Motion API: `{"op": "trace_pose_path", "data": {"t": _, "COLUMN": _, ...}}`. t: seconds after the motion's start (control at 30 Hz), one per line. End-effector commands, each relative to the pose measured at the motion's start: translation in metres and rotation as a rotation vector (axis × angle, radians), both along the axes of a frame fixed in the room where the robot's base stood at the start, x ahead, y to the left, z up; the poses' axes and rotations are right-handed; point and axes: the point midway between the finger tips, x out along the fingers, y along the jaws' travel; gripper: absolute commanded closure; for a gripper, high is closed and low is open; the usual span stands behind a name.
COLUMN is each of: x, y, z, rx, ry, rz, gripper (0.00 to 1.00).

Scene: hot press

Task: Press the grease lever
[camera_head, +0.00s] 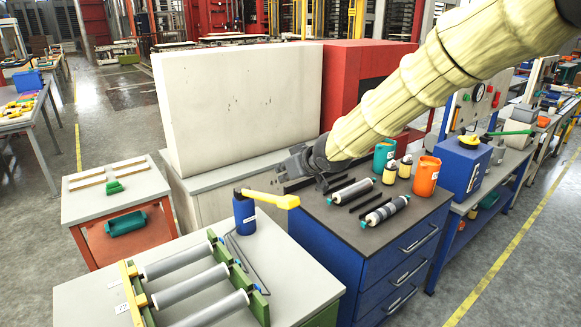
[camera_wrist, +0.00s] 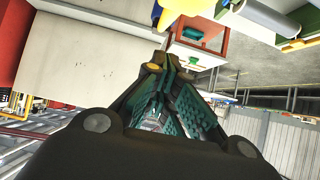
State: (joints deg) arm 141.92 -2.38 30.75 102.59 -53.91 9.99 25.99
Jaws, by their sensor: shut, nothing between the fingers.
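A yellow lever (camera_head: 268,198) sticks out to the right from the top of a dark blue grease can (camera_head: 244,216). The can stands upright at the back of the front workbench. My gripper (camera_head: 284,172) is shut and empty, above and slightly right of the lever in the head view, visibly apart from it. In the wrist view my gripper's fingers (camera_wrist: 163,65) come together, and a yellow part (camera_wrist: 181,10), apparently the lever, shows at the top edge, cut off by the frame. The can's body is mostly out of the wrist view.
The front bench (camera_head: 90,299) carries a green-and-yellow rack with grey rollers (camera_head: 190,285). A blue drawer cabinet (camera_head: 371,262) holds rollers, an orange cup (camera_head: 426,176) and a teal cup (camera_head: 384,154). A large white panel (camera_head: 238,105) stands behind. Open air surrounds the lever.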

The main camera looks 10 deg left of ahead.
Motion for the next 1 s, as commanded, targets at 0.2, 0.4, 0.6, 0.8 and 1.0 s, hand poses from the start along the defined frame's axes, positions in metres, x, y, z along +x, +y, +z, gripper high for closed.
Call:
{"op": "trace_pose_path", "data": {"t": 0.2, "x": -0.006, "y": -0.006, "z": -0.021, "rx": -0.004, "ry": 0.001, "rz": 0.001, "gripper": 1.00}}
{"op": "trace_pose_path", "data": {"t": 0.4, "x": -0.009, "y": -0.010, "z": -0.034, "rx": -0.002, "ry": 0.001, "rz": 0.000, "gripper": 1.00}}
{"op": "trace_pose_path", "data": {"t": 0.6, "x": -0.010, "y": -0.011, "z": -0.038, "rx": 0.000, "ry": 0.001, "rz": 0.001, "gripper": 1.00}}
{"op": "trace_pose_path", "data": {"t": 0.8, "x": -0.010, "y": -0.011, "z": -0.038, "rx": -0.001, "ry": 0.001, "rz": 0.000, "gripper": 1.00}}
{"op": "trace_pose_path", "data": {"t": 1.0, "x": -0.010, "y": -0.012, "z": -0.043, "rx": 0.005, "ry": -0.002, "rz": 0.000, "gripper": 1.00}}
